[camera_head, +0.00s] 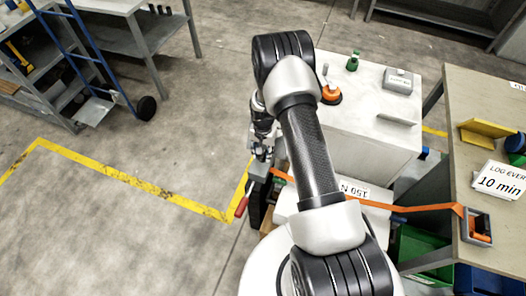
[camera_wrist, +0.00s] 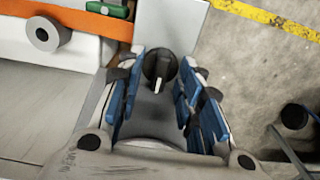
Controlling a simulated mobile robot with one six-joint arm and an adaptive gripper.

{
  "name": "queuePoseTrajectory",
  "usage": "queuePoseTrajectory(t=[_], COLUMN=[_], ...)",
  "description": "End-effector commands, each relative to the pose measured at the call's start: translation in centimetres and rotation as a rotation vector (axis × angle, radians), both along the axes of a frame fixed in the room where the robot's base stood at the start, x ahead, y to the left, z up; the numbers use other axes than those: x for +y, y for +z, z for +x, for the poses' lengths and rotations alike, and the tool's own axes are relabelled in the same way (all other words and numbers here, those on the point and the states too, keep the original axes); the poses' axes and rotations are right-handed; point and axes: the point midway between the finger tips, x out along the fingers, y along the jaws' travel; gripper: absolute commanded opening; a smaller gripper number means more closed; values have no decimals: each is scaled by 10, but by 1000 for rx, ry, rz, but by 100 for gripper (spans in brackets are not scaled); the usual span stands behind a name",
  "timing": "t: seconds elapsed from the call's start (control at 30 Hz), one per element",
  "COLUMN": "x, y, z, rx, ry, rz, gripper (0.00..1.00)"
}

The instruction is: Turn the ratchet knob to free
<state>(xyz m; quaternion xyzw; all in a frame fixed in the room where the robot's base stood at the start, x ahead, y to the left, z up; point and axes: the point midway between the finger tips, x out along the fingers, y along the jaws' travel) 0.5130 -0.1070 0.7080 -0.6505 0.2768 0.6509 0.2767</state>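The ratchet knob (camera_wrist: 160,65) is round and black with a pale pointer line, and shows at the upper middle of the wrist view. It sits by a plain grey panel (camera_wrist: 168,25). My gripper (camera_wrist: 160,92) is open, with its blue-padded fingers apart on the left and right of the knob. I see a gap on each side; whether the fingertips reach the knob's depth is hard to tell. In the head view my gripper (camera_head: 262,150) points down at the left end of an orange strap (camera_head: 415,208). The knob cannot be made out there.
My arm hides the strap's middle. A white-topped cabinet (camera_head: 360,125) with small items stands behind it. A workbench (camera_head: 455,95) at right carries a grey-and-orange device (camera_head: 478,228) at the strap's end. A yellow floor line (camera_head: 130,180) and open floor lie left.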

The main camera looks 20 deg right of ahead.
Motion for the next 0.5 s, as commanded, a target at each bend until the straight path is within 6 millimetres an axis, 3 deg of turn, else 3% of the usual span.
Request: queuePoseTrajectory(t=[0.17, 0.5], x=[0, 0], y=[22, 92], z=[2, 1], rx=[-5, -5], ry=[0, 0], rz=[-1, -1], gripper=[33, 33])
